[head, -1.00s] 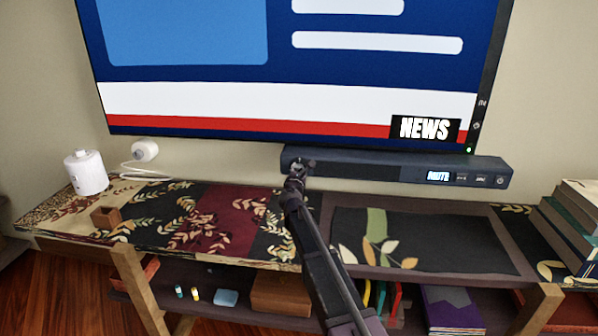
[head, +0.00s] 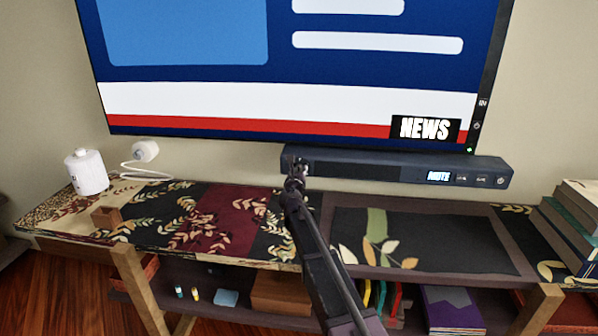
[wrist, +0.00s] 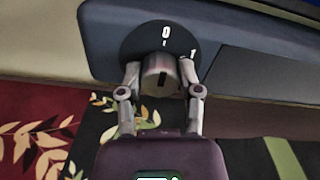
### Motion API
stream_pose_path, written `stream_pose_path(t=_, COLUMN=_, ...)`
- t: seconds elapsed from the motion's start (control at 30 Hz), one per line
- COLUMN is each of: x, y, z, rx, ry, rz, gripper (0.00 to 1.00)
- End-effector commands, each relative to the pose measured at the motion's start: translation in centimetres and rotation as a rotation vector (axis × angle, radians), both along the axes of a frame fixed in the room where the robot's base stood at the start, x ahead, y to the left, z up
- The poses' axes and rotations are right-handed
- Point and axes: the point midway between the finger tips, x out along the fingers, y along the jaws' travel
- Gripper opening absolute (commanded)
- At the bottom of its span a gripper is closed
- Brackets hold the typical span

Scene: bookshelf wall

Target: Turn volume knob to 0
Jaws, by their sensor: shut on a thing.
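The soundbar (head: 380,168) sits under the TV at the back of the table. In the wrist view its left end carries a round black dial plate (wrist: 128,48), with a white 0 at the top and a 1 at the upper right. The metallic volume knob (wrist: 158,66) stands out from this plate, with a dark mark on its front face. My gripper (wrist: 162,78) is shut on the knob, one finger on each side. In the head view my gripper (head: 298,170) reaches the soundbar's left end and mostly hides the knob. The lit display (head: 438,176) is too small to read surely.
The TV (head: 280,110) hangs just above the soundbar. Books (head: 575,225) are stacked at the right. The patterned tabletop (head: 225,215) is mostly clear.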

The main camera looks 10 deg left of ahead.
Motion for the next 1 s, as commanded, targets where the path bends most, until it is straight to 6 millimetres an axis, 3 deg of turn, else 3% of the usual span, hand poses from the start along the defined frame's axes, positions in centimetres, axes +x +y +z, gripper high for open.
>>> stream_pose_path(t=0.47, x=0.25, y=0.01, z=0.06, rx=-0.026, ry=0.0, rz=-0.001, gripper=0.0)
stream_pose_path(t=0.5, x=0.24, y=0.02, z=0.05, rx=-0.026, ry=0.0, rz=0.0, gripper=0.52)
stream_pose_path(t=0.6, x=0.2, y=0.02, z=0.04, rx=-0.025, ry=0.0, rz=0.0, gripper=0.8)
stream_pose_path(t=1.0, x=0.0, y=0.01, z=0.01, rx=-0.022, ry=0.001, rz=0.0, gripper=0.8)
